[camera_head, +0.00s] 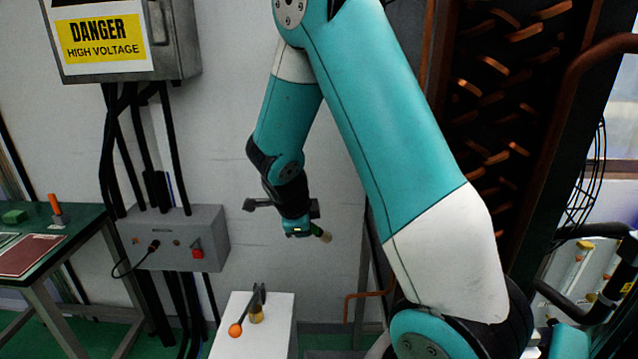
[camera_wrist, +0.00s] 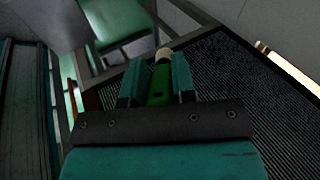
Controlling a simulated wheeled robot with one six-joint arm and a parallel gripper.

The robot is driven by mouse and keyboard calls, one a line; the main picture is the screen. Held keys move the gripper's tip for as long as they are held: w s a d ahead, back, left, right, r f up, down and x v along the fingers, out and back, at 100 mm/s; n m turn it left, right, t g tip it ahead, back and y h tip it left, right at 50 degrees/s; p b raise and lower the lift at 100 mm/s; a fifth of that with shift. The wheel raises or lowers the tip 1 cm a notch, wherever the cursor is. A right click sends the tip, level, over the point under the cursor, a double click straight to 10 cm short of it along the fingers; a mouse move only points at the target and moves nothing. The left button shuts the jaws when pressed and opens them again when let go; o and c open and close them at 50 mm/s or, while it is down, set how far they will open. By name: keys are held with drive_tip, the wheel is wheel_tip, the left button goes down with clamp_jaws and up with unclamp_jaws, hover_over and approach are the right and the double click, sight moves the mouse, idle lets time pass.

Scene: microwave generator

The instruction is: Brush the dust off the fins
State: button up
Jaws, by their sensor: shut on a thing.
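My gripper (camera_head: 306,231) hangs in mid-air in front of the wall, left of the generator. It is shut on a brush (camera_head: 326,237), whose pale tip points down to the right. In the wrist view, my gripper (camera_wrist: 157,88) has its teal fingers on either side of the brush's green handle (camera_wrist: 161,82). Copper-coloured fins (camera_head: 490,110) sit in a dark upright frame at the right, partly hidden by my arm. The brush is apart from them. Dust cannot be made out on the fins.
A white stand (camera_head: 268,340) below holds a tool with an orange knob (camera_head: 235,330). A grey switch box (camera_head: 178,240) with cables is on the wall. A green table (camera_head: 68,232) stands at the left. A copper pipe (camera_head: 572,95) edges the fins' right side.

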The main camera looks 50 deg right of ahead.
drive_tip(key=d+r+m+g, duration=0.1)
drive_tip(key=r+m, duration=0.1)
drive_tip(key=d+r+m+g+h+p, duration=0.1)
drive_tip(key=r+m+g, duration=0.1)
drive_tip(key=d+r+m+g+h, duration=0.1)
drive_tip(key=d+r+m+g, duration=0.1)
drive_tip(key=m, duration=0.1)
drive_tip(key=shift+s+r+p, duration=0.35)
drive_tip(key=shift+s+p, duration=0.05)
drive_tip(key=s+d+r+m+g+p, duration=0.1)
drive_tip(key=s+d, duration=0.3)
drive_tip(key=s, duration=0.1)
drive_tip(key=shift+d+p, duration=0.3)
drive_tip(key=shift+s+d+b, duration=0.2)
drive_tip(key=shift+s+b, duration=0.1)
drive_tip(key=shift+s, duration=0.05)
